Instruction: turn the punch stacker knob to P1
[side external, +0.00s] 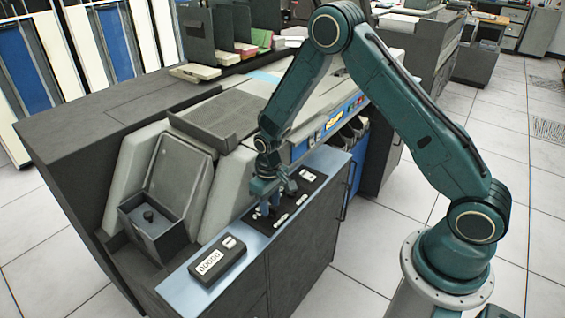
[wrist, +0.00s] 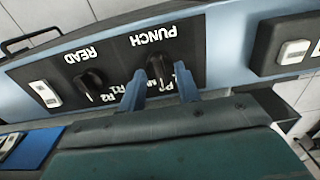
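The black punch stacker knob (wrist: 158,68) sits on a black panel (wrist: 215,45) under the word PUNCH, which reads upside down in the wrist view. Position labels, including P1, are partly visible beside it, near my fingers. I cannot tell which label the knob points at. My gripper (wrist: 160,88) is open, its two blue fingers apart, with the knob between or just beyond their tips; contact cannot be made out. In the side external view my gripper (side external: 268,207) is low over the panel and hides most of the knob.
A second black knob (wrist: 90,80), marked READ, is beside the punch knob. A white switch (wrist: 44,94) is on the same panel. A separate dark box (side external: 217,260) with a label and white switch sits on the blue ledge. The sloped machine covers (side external: 230,185) rise behind the ledge.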

